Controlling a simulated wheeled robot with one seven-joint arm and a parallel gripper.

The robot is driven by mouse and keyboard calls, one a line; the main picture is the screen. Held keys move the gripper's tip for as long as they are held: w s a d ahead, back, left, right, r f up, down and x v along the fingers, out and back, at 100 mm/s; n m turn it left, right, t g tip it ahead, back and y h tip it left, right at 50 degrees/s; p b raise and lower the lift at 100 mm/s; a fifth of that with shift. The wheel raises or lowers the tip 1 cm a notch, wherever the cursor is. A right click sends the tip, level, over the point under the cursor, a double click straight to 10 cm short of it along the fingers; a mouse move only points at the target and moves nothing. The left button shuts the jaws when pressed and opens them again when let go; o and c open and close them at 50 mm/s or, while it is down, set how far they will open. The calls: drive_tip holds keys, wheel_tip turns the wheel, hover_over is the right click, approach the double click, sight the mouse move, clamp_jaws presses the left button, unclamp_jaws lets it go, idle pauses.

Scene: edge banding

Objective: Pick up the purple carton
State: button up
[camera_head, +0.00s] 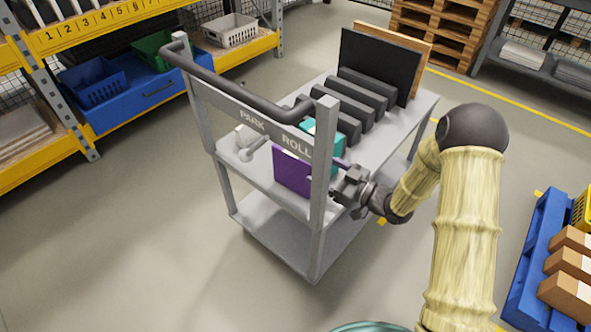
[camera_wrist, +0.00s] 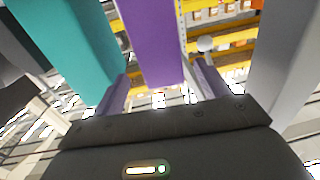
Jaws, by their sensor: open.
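The purple carton (camera_head: 292,172) stands upright on the upper deck of the grey cart (camera_head: 262,178), behind the cart's near post. In the wrist view the purple carton (camera_wrist: 150,42) rises between my two fingers, with a gap visible on each side near the tips. My gripper (camera_head: 343,180) is open at the right of the carton, beside the near post; the post hides part of the fingers. It also shows in the wrist view (camera_wrist: 162,84). I cannot tell how deep the carton sits between the fingers.
A teal carton (camera_head: 325,135) stands close behind the purple one; it also shows left of my fingers in the wrist view (camera_wrist: 65,45). The cart's grey post (camera_head: 322,150) and dark handle (camera_head: 235,92) are close. Dark panels (camera_head: 378,68) stand farther back in the rack.

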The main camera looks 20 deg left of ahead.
sight(296, 168)
drive_tip(key=shift+x, duration=1.45)
drive_tip(key=x, duration=0.1)
drive_tip(key=b+x, duration=0.1)
drive_tip(key=x, duration=0.2)
drive_tip(key=shift+a+f+b, duration=0.25)
drive_tip(key=shift+f+b, duration=0.15)
drive_tip(key=shift+w+a, duration=0.1)
drive_tip(key=shift+a, duration=0.25)
drive_tip(key=shift+r, duration=0.1)
drive_tip(key=c, duration=1.2)
